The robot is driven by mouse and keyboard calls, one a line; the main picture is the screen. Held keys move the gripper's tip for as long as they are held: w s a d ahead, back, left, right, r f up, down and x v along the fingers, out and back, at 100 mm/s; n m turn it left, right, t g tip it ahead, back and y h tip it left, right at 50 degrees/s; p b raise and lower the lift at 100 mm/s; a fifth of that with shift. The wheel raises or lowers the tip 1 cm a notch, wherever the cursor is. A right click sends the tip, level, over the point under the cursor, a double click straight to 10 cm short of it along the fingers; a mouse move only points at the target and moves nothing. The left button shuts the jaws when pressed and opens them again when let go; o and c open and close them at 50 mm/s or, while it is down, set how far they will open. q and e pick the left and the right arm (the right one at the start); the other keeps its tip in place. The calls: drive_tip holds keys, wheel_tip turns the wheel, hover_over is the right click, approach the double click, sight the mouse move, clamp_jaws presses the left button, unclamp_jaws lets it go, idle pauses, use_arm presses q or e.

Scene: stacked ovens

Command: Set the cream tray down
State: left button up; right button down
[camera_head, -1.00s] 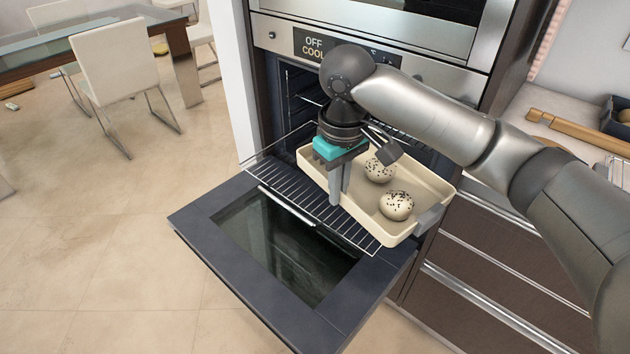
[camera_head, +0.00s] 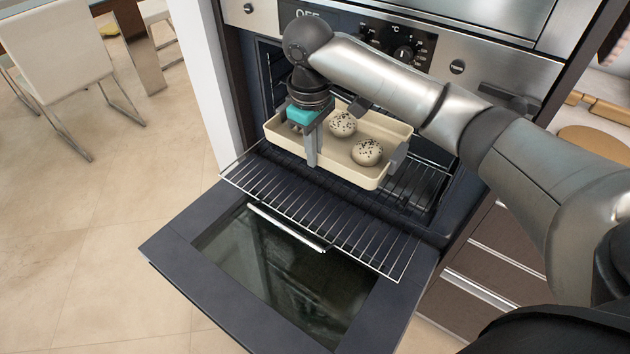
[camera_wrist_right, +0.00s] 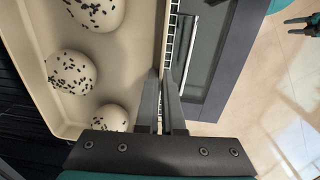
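The cream tray (camera_head: 330,169) is at the mouth of the open oven, over the inner part of the pulled-out wire rack (camera_head: 340,216). I cannot tell whether it touches the rack. It holds seeded buns; two show clearly in the head view, three in the wrist view. My right gripper (camera_head: 312,150) is shut on the tray's front wall, with one finger outside. In the right wrist view, its fingers (camera_wrist_right: 162,103) straddle the wall of the tray (camera_wrist_right: 133,50). My left gripper (camera_wrist_right: 298,26) shows small at that view's top right, fingers apart and empty, away from the tray.
The oven door (camera_head: 290,265) is folded down below the rack. Oven side walls flank the tray closely. A counter with a round board (camera_head: 592,142) lies to the right. Open floor lies to the left.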

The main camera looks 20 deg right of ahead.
drive_tip(key=b, duration=0.3)
hover_over(315, 222)
wheel_tip(315, 222, down, 7)
wheel_tip(315, 222, down, 8)
drive_tip(key=b, duration=0.2)
drive_tip(key=shift+a+r+b, duration=0.15)
drive_tip(key=shift+b, duration=0.25)
drive_tip(key=shift+f+b, duration=0.8)
drive_tip(key=shift+f, duration=1.1)
use_arm(q)
drive_tip(key=w+d+r, duration=0.4)
drive_tip(key=w+d, duration=0.1)
drive_tip(key=w, duration=0.4)
drive_tip(key=shift+w+d, duration=0.3)
drive_tip(key=shift+d, duration=0.1)
use_arm(e)
drive_tip(key=shift+f, duration=0.65)
drive_tip(key=shift+f, duration=0.15)
drive_tip(key=c, duration=1)
unclamp_jaws()
drive_tip(key=shift+s, duration=0.1)
drive_tip(key=shift+c, duration=0.2)
use_arm(q)
drive_tip(key=shift+s+f, duration=0.1)
